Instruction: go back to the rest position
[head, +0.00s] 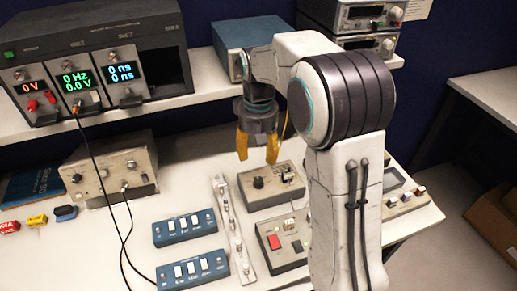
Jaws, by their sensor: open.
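My gripper (257,148) hangs from the bent arm, pointing down, with its two yellow fingers apart and nothing between them. In the picture it shows above a grey box with a black knob (271,186) on the bench, clear of it. My arm fills the right middle of the view and hides part of the bench behind it.
The white bench (90,240) holds two blue switch boxes (184,228), a metal strip (232,225) and a box with a red button (281,241). A shelf behind carries a modular instrument (95,65) and a blue case (250,42). Black cables hang at the left.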

